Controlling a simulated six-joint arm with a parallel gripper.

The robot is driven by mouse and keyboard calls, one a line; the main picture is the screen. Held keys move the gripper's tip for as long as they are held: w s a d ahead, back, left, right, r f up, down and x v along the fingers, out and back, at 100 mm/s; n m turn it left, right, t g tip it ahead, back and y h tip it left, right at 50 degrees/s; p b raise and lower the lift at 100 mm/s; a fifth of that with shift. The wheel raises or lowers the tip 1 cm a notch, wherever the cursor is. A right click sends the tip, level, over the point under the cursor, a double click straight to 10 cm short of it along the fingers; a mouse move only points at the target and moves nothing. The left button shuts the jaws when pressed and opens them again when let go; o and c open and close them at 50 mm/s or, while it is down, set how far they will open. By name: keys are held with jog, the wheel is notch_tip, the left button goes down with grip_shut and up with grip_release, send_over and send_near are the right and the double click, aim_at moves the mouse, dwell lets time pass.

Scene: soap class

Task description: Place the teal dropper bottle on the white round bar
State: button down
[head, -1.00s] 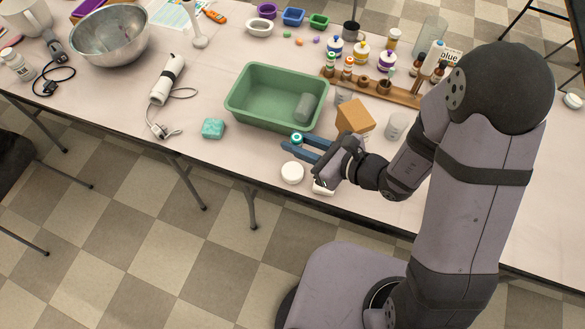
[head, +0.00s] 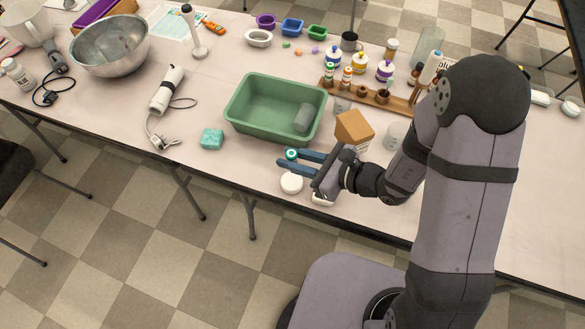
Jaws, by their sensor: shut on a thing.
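The teal dropper bottle (head: 291,154) is between the fingers of my gripper (head: 288,158). I see it from above as a teal ring with a pale centre; its lower part is hidden by the fingers. The gripper is shut on it. The white round bar (head: 291,184) lies flat near the table's front edge, just in front of the bottle in the picture. The bottle appears above and behind the bar; its exact height is hard to tell.
A green tub (head: 238,119) with a grey cylinder (head: 303,117) stands behind my gripper. A tan box (head: 354,131) stands close to its right. A teal block (head: 212,139) lies left. A white object (head: 323,199) is partly hidden under my gripper. Table is clear left of the bar.

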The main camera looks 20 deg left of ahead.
jog(key=shift+f, duration=2.6)
jog(key=shift+f, duration=0.15)
jog(key=c, duration=1.5)
grip_release()
jog(key=shift+c, duration=0.2)
